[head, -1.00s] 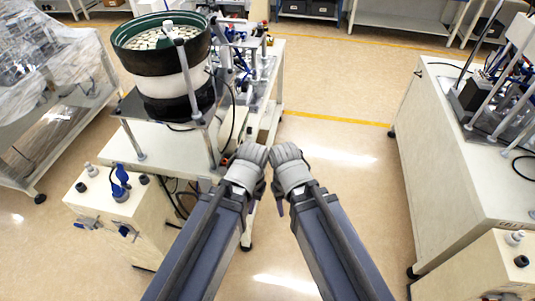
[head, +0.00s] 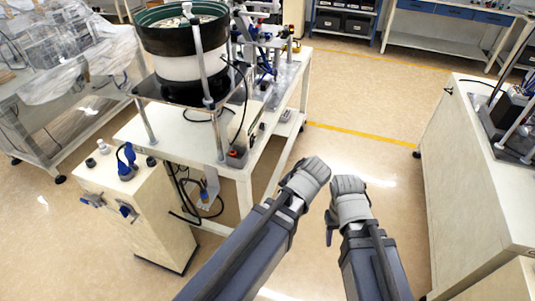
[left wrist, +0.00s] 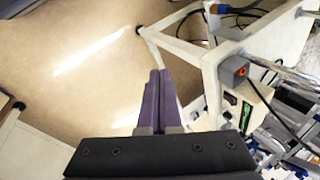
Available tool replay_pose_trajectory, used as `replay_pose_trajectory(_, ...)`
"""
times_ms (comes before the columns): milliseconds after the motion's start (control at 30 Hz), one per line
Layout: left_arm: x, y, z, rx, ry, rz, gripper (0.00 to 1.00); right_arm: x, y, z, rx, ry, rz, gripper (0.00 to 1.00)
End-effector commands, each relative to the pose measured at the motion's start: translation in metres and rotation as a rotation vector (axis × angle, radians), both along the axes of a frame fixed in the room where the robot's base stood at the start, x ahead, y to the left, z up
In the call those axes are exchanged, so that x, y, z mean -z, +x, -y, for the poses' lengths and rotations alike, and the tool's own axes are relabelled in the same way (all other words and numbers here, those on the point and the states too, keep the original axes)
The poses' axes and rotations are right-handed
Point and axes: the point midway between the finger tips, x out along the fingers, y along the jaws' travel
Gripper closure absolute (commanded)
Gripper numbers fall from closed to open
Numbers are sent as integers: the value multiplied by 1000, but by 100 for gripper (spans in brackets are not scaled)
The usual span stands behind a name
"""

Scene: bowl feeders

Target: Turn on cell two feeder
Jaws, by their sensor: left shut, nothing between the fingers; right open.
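A bowl feeder with a green-lined black bowl (head: 185,12) stands on a white bench at the left. A small grey box with a reddish switch (head: 237,157) sits on the bench's near edge; it also shows in the left wrist view (left wrist: 236,72). I can read no cell number. My left gripper (left wrist: 160,72) is shut and empty over the floor, apart from the switch box, which lies to its right in the wrist view. In the head view its fingers are hidden behind the hand. My right gripper (head: 330,230) is open and empty above the aisle floor, right of the left one.
A white cabinet with blue-handled valves (head: 140,205) stands in front of the bench at left. Black cables (head: 185,195) hang below the bench. Another white bench (head: 462,170) with equipment stands at right. The aisle floor (head: 365,130) between is clear.

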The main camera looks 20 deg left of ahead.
Motion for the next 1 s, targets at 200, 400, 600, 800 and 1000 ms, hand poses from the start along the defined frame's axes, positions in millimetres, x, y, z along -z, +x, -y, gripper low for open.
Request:
replay_pose_trajectory(200, 43, 39, -31, 29, 162, 109, 100, 66, 0, 0, -1, -1, 0, 50)
replay_pose_trajectory(400, 64, 73, -58, 68, 330, 207, 100, 116, 0, 0, -2, -2, 1, 50)
replay_pose_trajectory(600, 80, 105, -79, 119, 502, 294, 100, 166, 0, 0, -3, -2, 2, 50)
replay_pose_trajectory(800, 93, 134, -93, 179, 674, 369, 100, 216, 1, 1, -4, -3, 2, 50)
replay_pose_trajectory(1000, 105, 160, -100, 250, 851, 430, 100, 266, 1, 1, -5, -4, 2, 50)
